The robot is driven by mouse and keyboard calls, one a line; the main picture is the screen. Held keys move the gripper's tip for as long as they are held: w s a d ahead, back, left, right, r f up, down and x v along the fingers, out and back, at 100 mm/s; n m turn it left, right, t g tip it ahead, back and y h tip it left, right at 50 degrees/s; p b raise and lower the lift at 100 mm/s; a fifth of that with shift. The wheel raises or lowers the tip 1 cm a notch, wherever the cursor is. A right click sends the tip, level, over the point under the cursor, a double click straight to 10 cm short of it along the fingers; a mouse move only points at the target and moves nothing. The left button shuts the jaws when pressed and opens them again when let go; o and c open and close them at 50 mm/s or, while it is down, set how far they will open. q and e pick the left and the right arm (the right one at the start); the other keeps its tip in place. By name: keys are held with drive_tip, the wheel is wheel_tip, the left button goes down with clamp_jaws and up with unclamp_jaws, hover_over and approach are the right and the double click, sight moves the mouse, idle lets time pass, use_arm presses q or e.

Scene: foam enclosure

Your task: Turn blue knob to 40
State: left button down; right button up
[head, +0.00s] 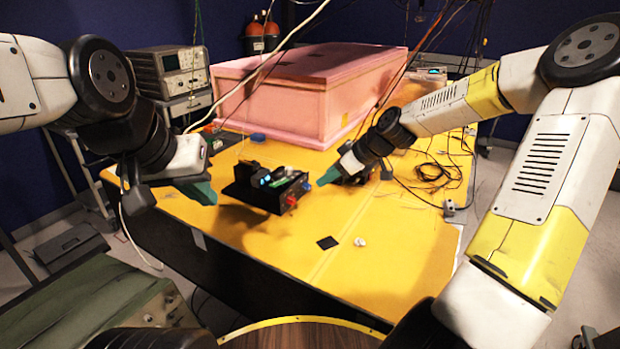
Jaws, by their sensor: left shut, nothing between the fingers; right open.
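A small black box (262,197) is on the yellow table, near its middle. A blue knob (306,186) and a red knob (291,201) stick out of its right-hand face. A cyan display and green parts show on its top. The knob's marks are too small to read. My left gripper (203,192) is shut and empty, left of the box and apart from it. My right gripper (327,178) is open just right of the blue knob, its teal fingertips pointing at it. I cannot tell whether they touch.
A large pink foam enclosure (305,85) stands behind on the yellow table (390,235). A flat black square (327,242) and a small white piece (360,241) lie in front. Black cables (435,172) lie at the right. The front right of the table is mostly clear.

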sight(310, 186)
drive_tip(key=x, duration=0.8)
drive_tip(key=shift+w+r, duration=0.2)
clamp_jaws()
